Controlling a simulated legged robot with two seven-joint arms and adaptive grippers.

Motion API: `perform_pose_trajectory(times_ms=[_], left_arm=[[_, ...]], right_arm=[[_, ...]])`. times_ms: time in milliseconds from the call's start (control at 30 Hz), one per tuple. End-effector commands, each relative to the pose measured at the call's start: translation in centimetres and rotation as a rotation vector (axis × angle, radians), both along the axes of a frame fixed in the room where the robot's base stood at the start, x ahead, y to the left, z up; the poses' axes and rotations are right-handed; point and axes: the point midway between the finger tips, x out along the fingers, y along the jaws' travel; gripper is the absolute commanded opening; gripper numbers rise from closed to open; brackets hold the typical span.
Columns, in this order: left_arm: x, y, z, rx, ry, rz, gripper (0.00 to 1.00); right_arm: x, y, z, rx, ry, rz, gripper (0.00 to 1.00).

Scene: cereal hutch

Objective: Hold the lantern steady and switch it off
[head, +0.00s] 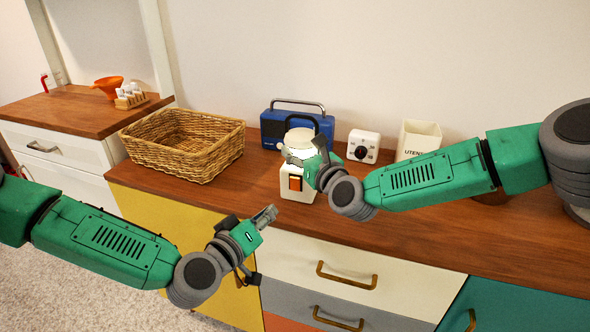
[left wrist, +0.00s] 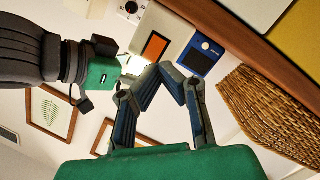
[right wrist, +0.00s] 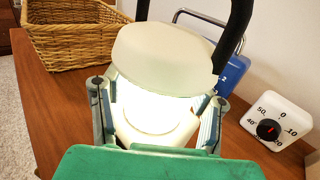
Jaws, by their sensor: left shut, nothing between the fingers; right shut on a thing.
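The white lantern (head: 298,188) stands on the wooden counter, with a pale cap, a dark handle and an orange switch (head: 295,183) on its front. In the right wrist view the lantern (right wrist: 160,60) glows brightly below its cap. My right gripper (head: 308,158) is shut on the lantern's upper body, with a finger on each side (right wrist: 158,108). My left gripper (head: 270,213) is shut and empty, in front of the counter edge, apart from the lantern and lower left of it. In the left wrist view the orange switch (left wrist: 155,46) shows just beyond the left fingertips (left wrist: 162,70).
A wicker basket (head: 185,150) stands left on the counter. A blue radio (head: 275,130) is behind the lantern. A white timer (head: 363,146) and a utensil pot (head: 418,138) stand to the right. Drawers with brass handles (head: 347,275) face the front.

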Motion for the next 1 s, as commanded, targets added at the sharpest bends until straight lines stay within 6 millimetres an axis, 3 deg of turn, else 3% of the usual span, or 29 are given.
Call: perform_pose_trajectory(times_ms=[300,500,1000], left_arm=[[-3.6,-0.7,-0.9,-0.539,0.098,0.149,0.0],[-5.3,-0.5,-0.8,-0.788,0.119,0.181,0.0],[-5.6,-0.4,-0.7,-0.862,0.124,0.186,0.0]], right_arm=[[0.0,0.0,0.0,0.0,-0.001,0.0,0.07],[0.0,0.0,0.0,0.0,-0.001,0.0,0.07],[0.0,0.0,0.0,0.0,-0.001,-0.001,0.07]])
